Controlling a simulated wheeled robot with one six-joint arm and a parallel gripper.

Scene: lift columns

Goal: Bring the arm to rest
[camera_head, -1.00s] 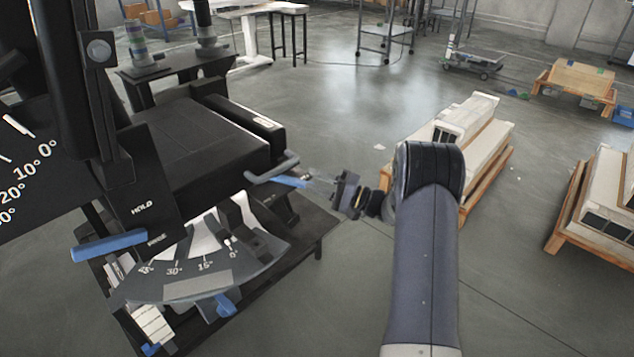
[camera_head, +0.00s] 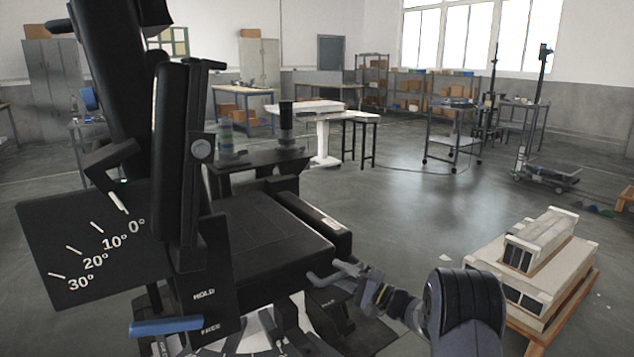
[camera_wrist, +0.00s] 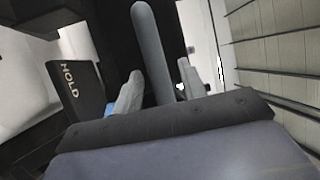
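My gripper (camera_head: 347,270) is at the right side of a black padded chair-like machine (camera_head: 262,235), beside a grey handle (camera_head: 322,279) at the edge of its seat. In the wrist view, the two pale fingers of my gripper (camera_wrist: 162,88) stand apart. A grey rounded bar (camera_wrist: 152,45) shows between them, with a gap on the right finger's side; whether it touches the left finger I cannot tell. My arm comes in from the lower right of the head view.
A black panel marked HOLD (camera_wrist: 75,88) is close on the left in the wrist view. A blue lever (camera_head: 166,326) sticks out at the lower left. Pale boxes on a wooden pallet (camera_head: 585,290) stand to the right. Open floor (camera_head: 400,215) lies behind.

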